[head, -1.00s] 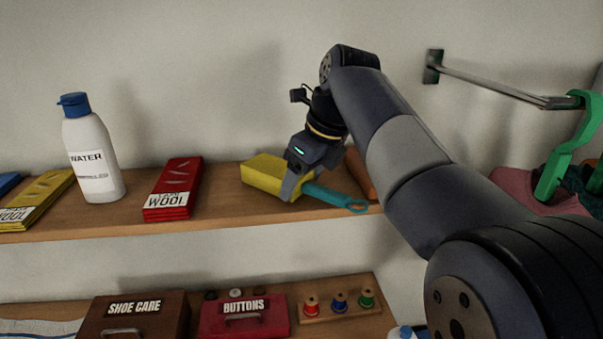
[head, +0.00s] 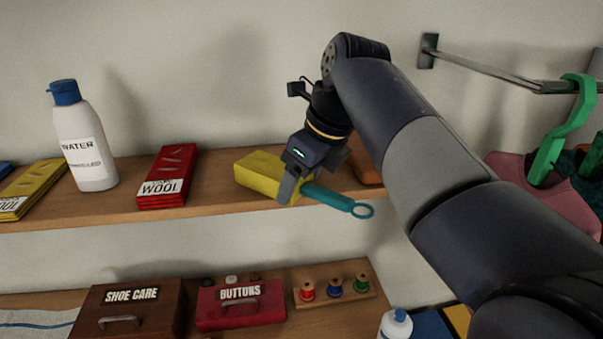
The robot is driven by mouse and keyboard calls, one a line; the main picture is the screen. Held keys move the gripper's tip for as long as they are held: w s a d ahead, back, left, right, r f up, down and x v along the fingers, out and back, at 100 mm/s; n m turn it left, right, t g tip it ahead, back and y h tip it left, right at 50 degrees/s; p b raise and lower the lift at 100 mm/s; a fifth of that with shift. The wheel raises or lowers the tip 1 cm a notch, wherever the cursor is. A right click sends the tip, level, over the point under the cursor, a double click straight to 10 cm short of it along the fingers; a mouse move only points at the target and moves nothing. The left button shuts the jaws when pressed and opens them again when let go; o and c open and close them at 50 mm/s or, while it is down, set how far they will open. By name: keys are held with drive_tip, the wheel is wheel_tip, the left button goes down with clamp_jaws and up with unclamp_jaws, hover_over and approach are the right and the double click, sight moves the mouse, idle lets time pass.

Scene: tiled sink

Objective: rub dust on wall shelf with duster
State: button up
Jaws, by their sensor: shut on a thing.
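The duster has a yellow block head (head: 258,173) and a teal handle (head: 335,198) with a ring at its end. It is over the wooden wall shelf (head: 225,207), near the shelf's right end. My gripper (head: 289,187) is shut on the duster where the head meets the handle. The handle points right and slightly toward the front, past the shelf edge. I cannot tell whether the head touches the shelf. No dust is clearly visible, and the arm hides part of the shelf's right end.
On the shelf, a water bottle (head: 85,140), red wool packs (head: 167,178) and yellow wool packs (head: 30,190) stand left of the duster. A brown object (head: 366,166) is behind my gripper. Boxes and thread spools (head: 335,287) are on the lower shelf. Green hanger (head: 562,135) hangs right.

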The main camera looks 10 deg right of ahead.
drive_tip(key=w+p, duration=0.2)
drive_tip(key=shift+w+r, duration=0.15)
drive_tip(key=shift+w, duration=0.15)
drive_tip(key=shift+w+p, duration=0.6)
drive_tip(key=shift+w, duration=0.05)
drive_tip(key=shift+w+p, duration=0.7)
drive_tip(key=shift+w, duration=0.05)
drive_tip(key=shift+w+f, duration=0.25)
drive_tip(key=shift+w, duration=0.7)
drive_tip(key=shift+r, duration=3.15)
